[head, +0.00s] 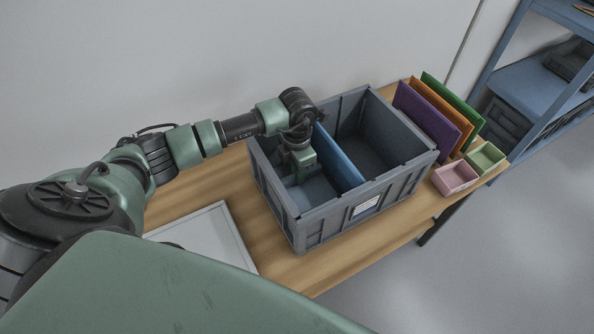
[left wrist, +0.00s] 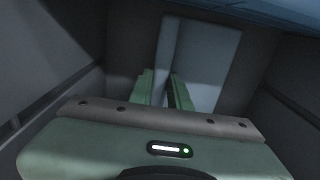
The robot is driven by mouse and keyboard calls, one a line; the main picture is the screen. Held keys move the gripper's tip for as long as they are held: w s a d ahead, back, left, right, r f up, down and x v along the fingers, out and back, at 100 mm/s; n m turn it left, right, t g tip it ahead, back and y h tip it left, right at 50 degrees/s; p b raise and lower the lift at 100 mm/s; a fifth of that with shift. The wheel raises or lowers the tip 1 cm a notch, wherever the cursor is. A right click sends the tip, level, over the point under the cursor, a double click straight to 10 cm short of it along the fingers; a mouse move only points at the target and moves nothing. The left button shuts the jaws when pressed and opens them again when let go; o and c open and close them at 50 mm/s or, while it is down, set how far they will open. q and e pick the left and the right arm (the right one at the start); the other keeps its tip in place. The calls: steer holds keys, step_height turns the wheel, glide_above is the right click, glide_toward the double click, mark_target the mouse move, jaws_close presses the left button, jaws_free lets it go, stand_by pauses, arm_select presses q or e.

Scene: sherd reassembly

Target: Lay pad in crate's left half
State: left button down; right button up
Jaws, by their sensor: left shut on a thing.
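The grey crate (head: 318,228) stands on the table, split by a blue divider (head: 340,158) into a left and a right half. My left gripper (head: 300,172) reaches down into the left half. In the left wrist view, my left gripper (left wrist: 164,88) is shut on the pad (left wrist: 205,55), a flat pale blue-grey piece extending beyond the fingers. In the head view, a pale blue-grey surface shows low in the left half beside the gripper; I cannot tell whether the pad touches the floor. My right gripper is not in view.
Purple (head: 426,120), orange (head: 440,112) and green (head: 455,108) panels stand right of the crate. A pink box (head: 455,178) and a light green box (head: 485,160) sit near the table's right end. A white tray (head: 205,236) lies left of the crate. The right half looks empty.

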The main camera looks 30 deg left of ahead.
arm_select(q)
steer(key=shift+f, duration=0.3)
steer(key=c, duration=1.2)
jaws_free()
steer(key=shift+c, duration=0.2)
steer(key=shift+r, duration=0.1)
step_height(320, 180, up, 12)
steer(key=p, duration=0.7)
steer(key=shift+p, duration=0.3)
